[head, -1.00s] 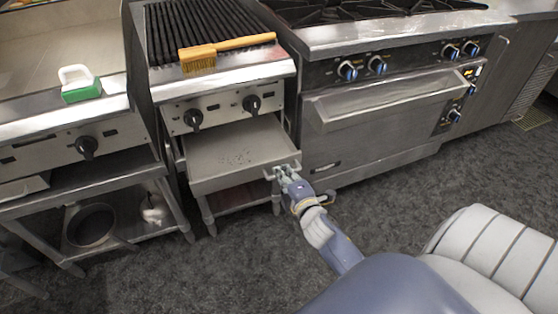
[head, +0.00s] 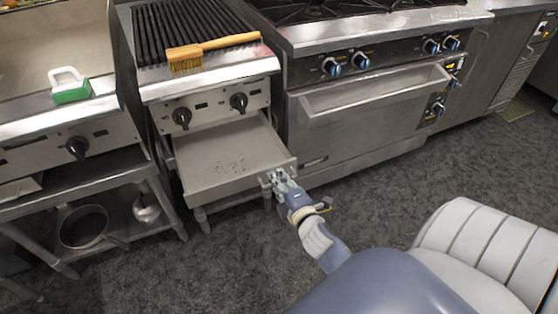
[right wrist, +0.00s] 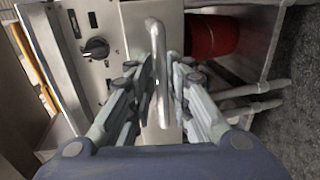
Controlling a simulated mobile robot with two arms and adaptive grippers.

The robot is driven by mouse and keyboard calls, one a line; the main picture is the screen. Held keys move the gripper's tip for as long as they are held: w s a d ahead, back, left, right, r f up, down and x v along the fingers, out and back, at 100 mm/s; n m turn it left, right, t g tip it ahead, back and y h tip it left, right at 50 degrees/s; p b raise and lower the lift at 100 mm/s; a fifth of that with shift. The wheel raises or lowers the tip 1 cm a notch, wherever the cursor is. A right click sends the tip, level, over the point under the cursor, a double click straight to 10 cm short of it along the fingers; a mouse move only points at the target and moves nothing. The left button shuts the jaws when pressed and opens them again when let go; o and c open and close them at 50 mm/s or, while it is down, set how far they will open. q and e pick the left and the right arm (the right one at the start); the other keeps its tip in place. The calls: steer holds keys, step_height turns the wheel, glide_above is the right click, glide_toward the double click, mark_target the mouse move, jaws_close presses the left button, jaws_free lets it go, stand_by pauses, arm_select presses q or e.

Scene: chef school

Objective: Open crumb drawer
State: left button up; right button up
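The crumb drawer (head: 228,162) is a wide, shallow metal tray under the charbroiler's knob panel. It is pulled well out, and dark crumbs lie on its floor. My right gripper (head: 277,180) is at the right end of the drawer's front. In the right wrist view the bar handle (right wrist: 156,42) runs between the fingers of my right gripper (right wrist: 164,90), which are closed in on it from both sides. The gripper hides part of the handle in the head view. My left gripper is not in view.
The charbroiler grate (head: 190,28) carries a yellow brush (head: 213,48). An oven (head: 375,105) stands close on the right. A griddle with a green-based scraper (head: 70,88) and a shelf with a pan (head: 83,226) are on the left. The dark floor ahead of the drawer is clear.

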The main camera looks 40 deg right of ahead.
steer(key=v, duration=1.2)
steer(key=shift+f, duration=0.1)
stand_by(0.4)
steer(key=s+a+f+m+g+y+p, duration=0.1)
steer(key=s+a+f+m+g+p, duration=0.15)
steer(key=f, duration=0.55)
steer(key=s+a+f+m+g+y+p, duration=0.1)
steer(key=s+a+f+m+g+p, duration=0.15)
steer(key=f, duration=0.45)
steer(key=s+a+f+m+g+y+p, duration=0.15)
steer(key=s+a+f+p, duration=0.25)
steer(key=f, duration=0.4)
arm_select(q)
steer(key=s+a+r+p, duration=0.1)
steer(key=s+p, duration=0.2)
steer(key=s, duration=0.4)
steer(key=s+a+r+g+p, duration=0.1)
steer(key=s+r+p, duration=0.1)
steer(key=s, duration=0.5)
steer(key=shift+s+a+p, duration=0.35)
steer(key=shift+p, duration=0.1)
arm_select(e)
steer(key=s+f+m+g, duration=0.3)
steer(key=s+f+g, duration=0.1)
steer(key=s, duration=0.6)
steer(key=s+f+m+g, duration=0.3)
steer(key=s+f+g, duration=0.1)
steer(key=s, duration=0.7)
steer(key=shift+d+f, duration=0.25)
steer(key=shift+f, duration=0.55)
